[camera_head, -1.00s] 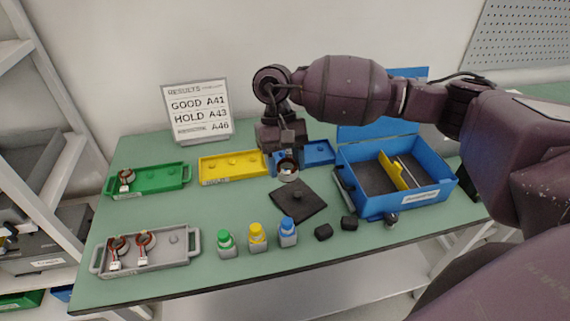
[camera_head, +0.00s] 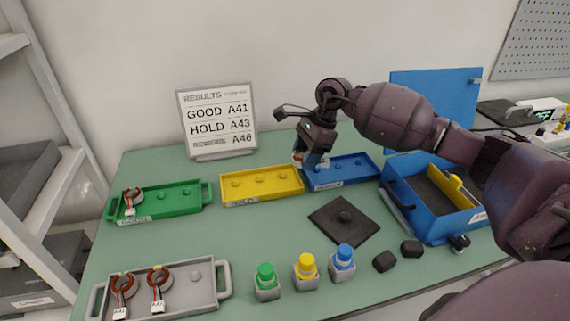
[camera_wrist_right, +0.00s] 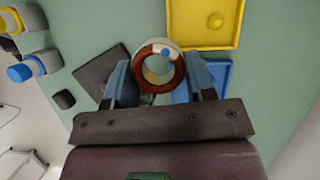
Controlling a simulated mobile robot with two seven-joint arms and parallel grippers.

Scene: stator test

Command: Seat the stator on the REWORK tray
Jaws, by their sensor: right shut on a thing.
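My right gripper (camera_head: 308,160) is shut on a stator, a copper-red and white ring, over the left end of the blue tray (camera_head: 362,169). In the head view the stator is mostly hidden by the gripper. The right wrist view shows the stator (camera_wrist_right: 158,66) between the two blue fingers, with the blue tray (camera_wrist_right: 220,78) just behind and the yellow tray (camera_wrist_right: 172,22) beyond. The blue tray has pegs and a front label too small to read. My left gripper is not in view.
A yellow tray (camera_head: 262,199) sits left of the blue one. A green tray (camera_head: 165,214) holds one stator, and a grey tray (camera_head: 205,293) holds two. A black mat (camera_head: 330,228), coloured-cap bottles (camera_head: 306,272) and a blue box (camera_head: 432,228) stand near. A results board (camera_head: 218,150) stands behind.

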